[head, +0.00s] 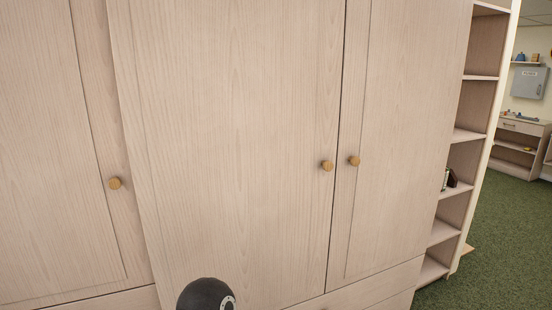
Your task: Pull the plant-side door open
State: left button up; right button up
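A pale wood wardrobe fills most of the head view. The middle door's knob (327,166) and the right door's knob (354,160) sit close together on either side of a dark seam. No plant shows, so I cannot tell which door is the plant-side one. Neither of my grippers is in view; a dark rounded part of mine shows at the bottom edge.
Drawer fronts (375,290) run below the doors. Open shelves (462,135) stand at the wardrobe's right end, with a small dark item on one. Green carpet (490,250) is clear at the right. A wooden cabinet (520,145) and grey wall box (528,82) are farther back.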

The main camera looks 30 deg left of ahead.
aim_at(229, 109)
jog(key=u, duration=0.45)
jog(key=i, duration=1.05)
jog(key=u, duration=0.55)
jog(key=k, duration=0.7)
jog(key=u, duration=0.25)
jog(key=i, duration=0.75)
jog(key=z, duration=0.1)
